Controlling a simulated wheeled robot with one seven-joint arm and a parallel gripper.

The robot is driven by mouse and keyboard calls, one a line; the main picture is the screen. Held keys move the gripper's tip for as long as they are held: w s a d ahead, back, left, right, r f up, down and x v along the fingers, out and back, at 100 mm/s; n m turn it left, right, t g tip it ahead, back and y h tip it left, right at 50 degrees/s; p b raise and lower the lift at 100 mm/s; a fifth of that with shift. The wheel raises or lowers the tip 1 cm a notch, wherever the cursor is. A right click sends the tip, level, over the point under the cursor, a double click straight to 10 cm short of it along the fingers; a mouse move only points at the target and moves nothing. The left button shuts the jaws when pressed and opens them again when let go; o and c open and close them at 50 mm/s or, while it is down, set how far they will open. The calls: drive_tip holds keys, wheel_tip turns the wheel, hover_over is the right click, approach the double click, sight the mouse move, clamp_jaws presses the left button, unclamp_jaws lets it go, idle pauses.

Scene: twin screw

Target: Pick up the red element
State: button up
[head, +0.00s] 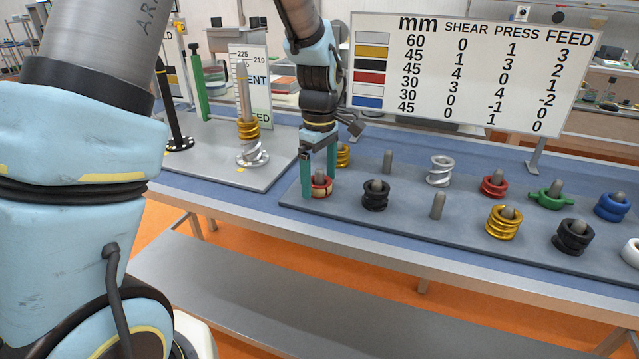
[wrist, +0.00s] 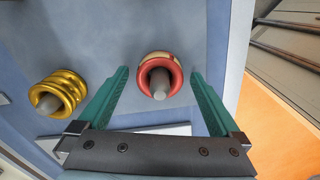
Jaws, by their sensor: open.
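A red element with a pale patch (head: 321,187) sits on a grey peg at the left end of the peg board. In the wrist view this red element (wrist: 158,72) lies between and just ahead of the fingertips. My gripper (head: 320,182) points down with its green fingers on either side of it; in the wrist view the fingers (wrist: 160,78) stand apart with gaps to the red element. The gripper is open and holds nothing. A second red element (head: 493,186) sits on a peg farther right.
A gold element (head: 342,156) stands close behind my gripper, also seen in the wrist view (wrist: 60,92). A black element (head: 375,197) is to the right. Silver, green, blue and other elements fill the board (head: 400,228). A sign (head: 470,70) stands behind.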

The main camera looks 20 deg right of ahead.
clamp_jaws()
idle(0.8)
